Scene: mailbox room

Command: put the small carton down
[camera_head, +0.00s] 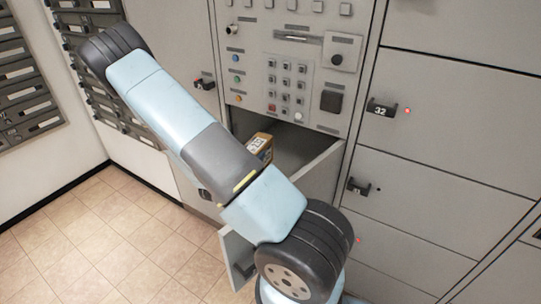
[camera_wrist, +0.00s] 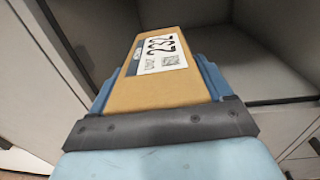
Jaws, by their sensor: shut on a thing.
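The small carton (camera_wrist: 160,85) is brown with a white label reading 232. My gripper (camera_wrist: 158,88) is shut on it, with blue fingers along its left and right sides in the wrist view. In the head view, the carton (camera_head: 260,147) shows beside my arm, in front of the opening of a grey compartment (camera_head: 300,146) below the keypad panel. My arm hides the gripper and part of the carton there. The wrist view shows the compartment's bare floor (camera_wrist: 275,85) beyond and to the right of the carton. I cannot tell whether the carton touches it.
The compartment's open door (camera_head: 318,180) stands at the right of the opening. Another small door (camera_head: 238,262) hangs open lower down. The keypad panel (camera_head: 288,85) is just above the opening. Closed lockers, one marked 32 (camera_head: 381,108), stand at right. The tiled floor (camera_head: 100,245) is clear at left.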

